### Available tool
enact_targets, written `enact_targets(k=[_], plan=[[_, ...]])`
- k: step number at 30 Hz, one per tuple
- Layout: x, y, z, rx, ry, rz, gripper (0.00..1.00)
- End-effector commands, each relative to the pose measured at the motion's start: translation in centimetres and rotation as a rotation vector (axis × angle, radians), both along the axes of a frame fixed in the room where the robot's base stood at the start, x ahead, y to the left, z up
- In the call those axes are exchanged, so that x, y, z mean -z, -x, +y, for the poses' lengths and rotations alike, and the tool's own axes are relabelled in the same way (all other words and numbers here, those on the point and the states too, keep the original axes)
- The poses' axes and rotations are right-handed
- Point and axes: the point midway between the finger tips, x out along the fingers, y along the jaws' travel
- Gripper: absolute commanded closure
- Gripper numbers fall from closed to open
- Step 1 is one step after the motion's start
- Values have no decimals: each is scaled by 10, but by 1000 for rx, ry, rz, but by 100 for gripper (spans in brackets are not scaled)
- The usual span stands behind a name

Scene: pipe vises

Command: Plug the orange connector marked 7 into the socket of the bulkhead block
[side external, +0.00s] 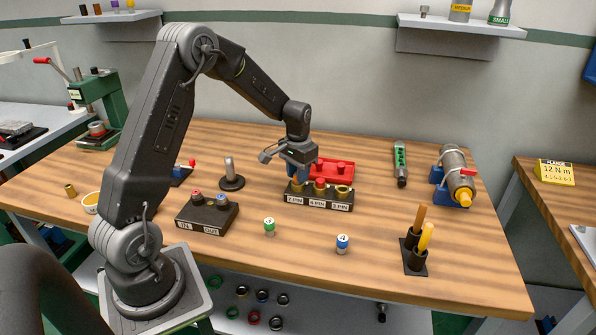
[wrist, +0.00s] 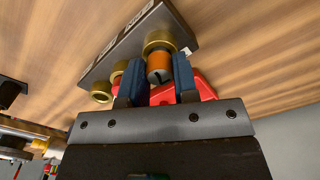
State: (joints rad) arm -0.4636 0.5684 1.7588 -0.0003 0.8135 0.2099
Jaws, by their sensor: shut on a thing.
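The black bulkhead block (side external: 318,203) stands mid-table, with gold-rimmed sockets and white pin labels on its front. It also shows in the wrist view (wrist: 130,45). My gripper (side external: 297,176) is over its left end, pointing down. In the wrist view, my blue fingers (wrist: 158,85) are shut on the orange connector (wrist: 159,66), whose grey end faces the camera. The connector lines up with the gold socket (wrist: 160,41) at that end. Whether it is inside the socket or just above it I cannot tell. Its mark is not visible.
A red part (side external: 321,183) sits at the middle socket. A red tray (side external: 335,170) lies just behind the block.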

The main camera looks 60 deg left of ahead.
Motion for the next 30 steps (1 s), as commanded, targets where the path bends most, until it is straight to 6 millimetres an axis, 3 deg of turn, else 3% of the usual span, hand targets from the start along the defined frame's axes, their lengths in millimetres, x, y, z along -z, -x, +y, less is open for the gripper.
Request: enact_targets(k=[1,2,10,20,25,30], plan=[[3,0,0,0,0,0,95],[2,0,0,0,0,0,70],[2,0,0,0,0,0,44],[-3,0,0,0,0,-1,43],[-28,-1,0,0,-2,-5,43],[-67,-1,0,0,-2,-6,43]])
